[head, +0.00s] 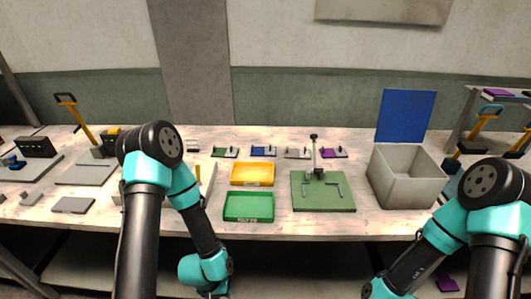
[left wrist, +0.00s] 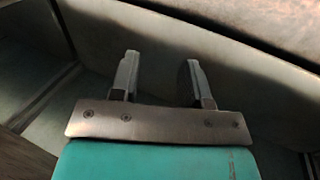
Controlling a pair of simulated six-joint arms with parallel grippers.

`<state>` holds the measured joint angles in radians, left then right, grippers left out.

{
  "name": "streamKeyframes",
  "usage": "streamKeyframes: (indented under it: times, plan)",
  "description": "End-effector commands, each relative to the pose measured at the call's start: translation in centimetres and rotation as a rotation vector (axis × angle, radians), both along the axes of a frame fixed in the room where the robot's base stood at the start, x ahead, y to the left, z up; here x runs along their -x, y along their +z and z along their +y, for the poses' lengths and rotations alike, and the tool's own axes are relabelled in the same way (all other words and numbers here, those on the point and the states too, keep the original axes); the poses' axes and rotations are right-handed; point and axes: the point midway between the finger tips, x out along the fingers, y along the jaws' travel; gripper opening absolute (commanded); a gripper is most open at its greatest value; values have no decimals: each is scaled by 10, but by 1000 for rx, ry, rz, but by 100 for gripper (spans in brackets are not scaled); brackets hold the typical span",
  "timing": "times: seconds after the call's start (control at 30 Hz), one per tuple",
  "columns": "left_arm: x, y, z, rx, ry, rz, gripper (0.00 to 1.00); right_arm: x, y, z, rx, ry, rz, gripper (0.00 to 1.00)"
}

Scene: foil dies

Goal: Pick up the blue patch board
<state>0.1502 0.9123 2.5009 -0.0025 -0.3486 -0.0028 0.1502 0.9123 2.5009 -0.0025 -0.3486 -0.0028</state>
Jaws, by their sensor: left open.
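A small blue board (head: 263,151) lies toward the back of the table, in a row of similar boards, with small grey parts on it. It looks like the blue patch board. My left gripper (left wrist: 160,78) is open and empty in the left wrist view, its two fingers apart over a dim grey surface. In the head view my left arm hangs down in front of the table's front edge, well short of the blue board. My right arm is at the lower right, and its gripper is out of the picture.
Green (head: 225,152), grey (head: 297,153) and purple (head: 333,153) boards flank the blue one. Yellow (head: 252,184) and green (head: 248,218) trays lie nearer. A green fixture plate (head: 322,203) and a grey box (head: 405,192) with a raised blue panel (head: 405,115) stand right.

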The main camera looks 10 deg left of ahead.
Motion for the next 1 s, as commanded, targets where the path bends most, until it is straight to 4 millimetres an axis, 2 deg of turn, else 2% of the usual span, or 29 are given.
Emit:
streamKeyframes:
  times: [0.23,0.8,1.0]
  plan:
    - [0,0,0,0,0,0,44,0,0,0,0,0,0,43]
    - [0,0,0,0,0,0,99,0,0,0,0,0,0,43]
    - [0,0,0,0,0,0,100,0,0,0,0,0,0,43]
